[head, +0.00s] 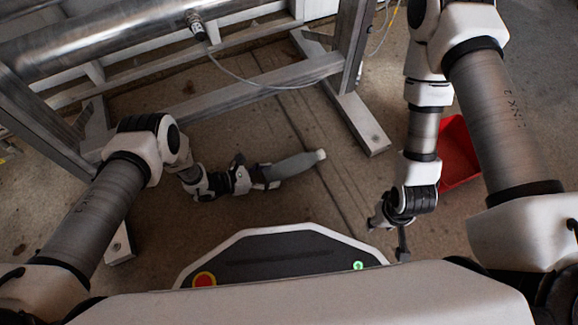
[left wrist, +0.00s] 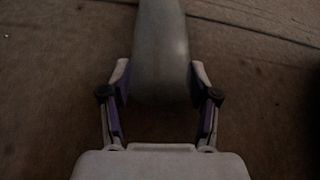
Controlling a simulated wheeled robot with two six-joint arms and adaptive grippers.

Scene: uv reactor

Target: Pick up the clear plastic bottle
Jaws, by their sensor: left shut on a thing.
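The clear plastic bottle (head: 290,167) looks greyish and has a pale cap at its right end. In the head view it lies roughly level, pointing right and slightly up the picture. My left gripper (head: 262,176) is shut on the bottle's left end. In the left wrist view the bottle (left wrist: 160,50) runs up between the two fingers of the gripper (left wrist: 160,95), one finger on each side. I cannot tell whether the bottle touches the floor. My right gripper (head: 388,222) hangs at the right of the head view, away from the bottle; its fingers are too unclear to judge.
A metal frame (head: 240,88) with a large steel cylinder (head: 100,45) stands at the back left. Its foot (head: 362,125) reaches onto the floor right of the bottle. A red bin (head: 459,155) stands partly behind my right arm. Floor around the bottle is clear.

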